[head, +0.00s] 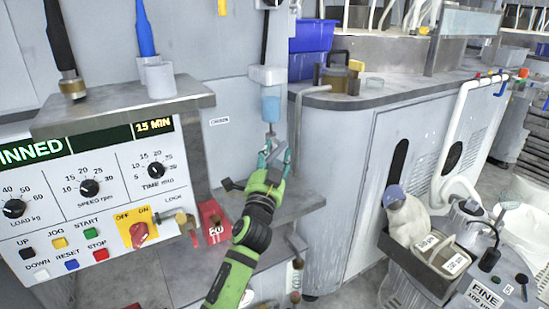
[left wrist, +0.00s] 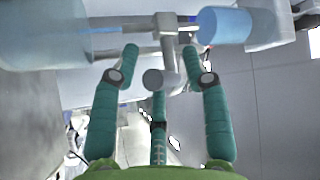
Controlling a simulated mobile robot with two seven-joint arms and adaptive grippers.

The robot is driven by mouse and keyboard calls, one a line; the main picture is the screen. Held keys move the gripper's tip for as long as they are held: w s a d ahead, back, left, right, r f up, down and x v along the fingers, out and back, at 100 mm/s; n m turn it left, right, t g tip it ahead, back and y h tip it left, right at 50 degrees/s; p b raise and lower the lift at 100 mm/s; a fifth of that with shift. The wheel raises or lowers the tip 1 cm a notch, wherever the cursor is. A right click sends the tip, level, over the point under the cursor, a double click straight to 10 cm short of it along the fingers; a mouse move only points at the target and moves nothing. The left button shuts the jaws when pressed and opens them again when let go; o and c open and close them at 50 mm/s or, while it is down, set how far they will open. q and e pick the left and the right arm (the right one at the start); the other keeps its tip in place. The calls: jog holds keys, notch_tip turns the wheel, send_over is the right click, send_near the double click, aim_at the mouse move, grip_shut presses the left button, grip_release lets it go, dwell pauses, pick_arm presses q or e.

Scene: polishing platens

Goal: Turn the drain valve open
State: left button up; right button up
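A clear container of blue liquid (head: 270,108) hangs on the grey wall, with a thin grey drain fitting (head: 271,132) below it. My left gripper (head: 276,157) reaches up just under this fitting with its teal fingers apart. In the left wrist view, a grey metal valve (left wrist: 166,50) with a round-ended stub (left wrist: 153,80) lies between the fingertips of the open left gripper (left wrist: 160,54). The fingertips are close on both sides; I cannot tell whether they touch it. A blue cylinder (left wrist: 224,25) is beside the valve. My right gripper is not in view.
A control panel (head: 90,190) with knobs and buttons stands at the left under a grey shelf (head: 120,107). A red box (head: 213,218) is left of my arm. A rounded cabinet (head: 340,185) stands at the right, with blue bins (head: 310,36) behind it.

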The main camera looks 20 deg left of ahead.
pick_arm(q)
jog(key=shift+f, duration=0.1)
jog(key=shift+s+f, duration=0.1)
jog(key=shift+s, duration=0.05)
jog(key=v, duration=1.1)
jog(key=shift+s, duration=0.4)
